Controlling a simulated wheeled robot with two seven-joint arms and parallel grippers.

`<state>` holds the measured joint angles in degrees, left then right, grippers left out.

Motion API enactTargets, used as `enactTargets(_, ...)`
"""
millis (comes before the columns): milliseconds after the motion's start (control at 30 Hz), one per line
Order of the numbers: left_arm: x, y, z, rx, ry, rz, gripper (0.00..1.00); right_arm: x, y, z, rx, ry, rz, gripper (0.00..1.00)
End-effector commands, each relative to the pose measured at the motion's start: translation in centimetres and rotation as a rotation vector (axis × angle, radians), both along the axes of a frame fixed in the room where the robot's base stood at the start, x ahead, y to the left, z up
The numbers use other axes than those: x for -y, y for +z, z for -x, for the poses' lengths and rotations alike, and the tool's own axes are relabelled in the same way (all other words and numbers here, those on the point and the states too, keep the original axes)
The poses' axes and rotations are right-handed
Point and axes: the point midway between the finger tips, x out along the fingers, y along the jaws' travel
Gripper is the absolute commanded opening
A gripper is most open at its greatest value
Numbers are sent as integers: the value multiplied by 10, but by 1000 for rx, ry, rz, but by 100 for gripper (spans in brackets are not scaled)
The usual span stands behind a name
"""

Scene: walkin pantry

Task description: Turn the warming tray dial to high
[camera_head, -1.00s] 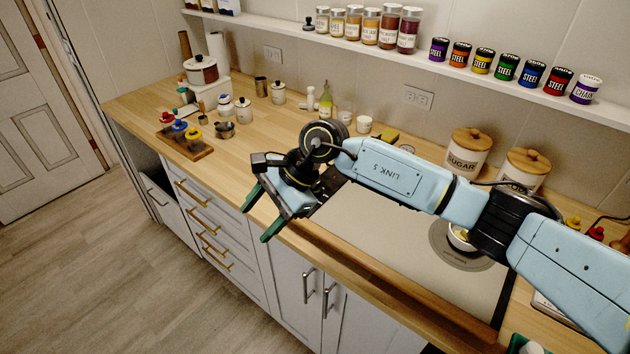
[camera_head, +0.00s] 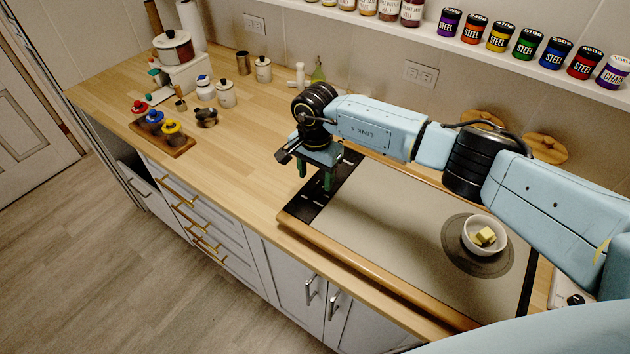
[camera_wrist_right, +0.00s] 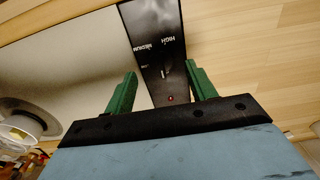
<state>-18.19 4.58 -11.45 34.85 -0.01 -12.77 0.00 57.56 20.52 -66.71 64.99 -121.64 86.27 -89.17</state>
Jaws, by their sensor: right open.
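The warming tray (camera_head: 390,235) lies on the counter, with a pale grey top and a black control panel (camera_head: 320,207) at its left end. In the right wrist view the panel (camera_wrist_right: 153,25) shows HIGH and MEDIUM labels, a small pale-marked dial (camera_wrist_right: 164,70) and a red light. The dial's exact setting is too small to tell. My right gripper (camera_head: 316,176) is open, pointing down over the panel. In the right wrist view its green fingers (camera_wrist_right: 158,72) stand apart on either side of the panel, with the dial between them in the picture. My left gripper is not in view.
A white bowl with yellow cubes (camera_head: 485,236) sits on the tray's right part. Wooden-lidded canisters (camera_head: 545,148) stand behind my right arm. A wooden board with colour-topped jars (camera_head: 165,140) is at the far left. The counter (camera_head: 250,150) left of the panel is clear.

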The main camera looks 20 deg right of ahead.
Motion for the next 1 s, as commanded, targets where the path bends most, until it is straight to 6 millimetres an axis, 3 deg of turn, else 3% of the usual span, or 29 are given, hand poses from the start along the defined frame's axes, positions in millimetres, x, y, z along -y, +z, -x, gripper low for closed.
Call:
enactTargets(100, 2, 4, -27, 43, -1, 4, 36, -1, -19, 0, -2, -1, -1, 56)
enactTargets(200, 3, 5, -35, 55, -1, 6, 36, -1, -30, 1, -1, -1, -1, 56)
enactTargets(600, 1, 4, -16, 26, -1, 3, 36, 0, -37, 0, 1, 0, -1, 56)
enactTargets(933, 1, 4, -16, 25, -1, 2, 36, 0, -37, 0, 1, 0, -1, 14)
enactTargets(1000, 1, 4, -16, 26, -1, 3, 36, 0, -37, 0, 2, 0, -1, 11)
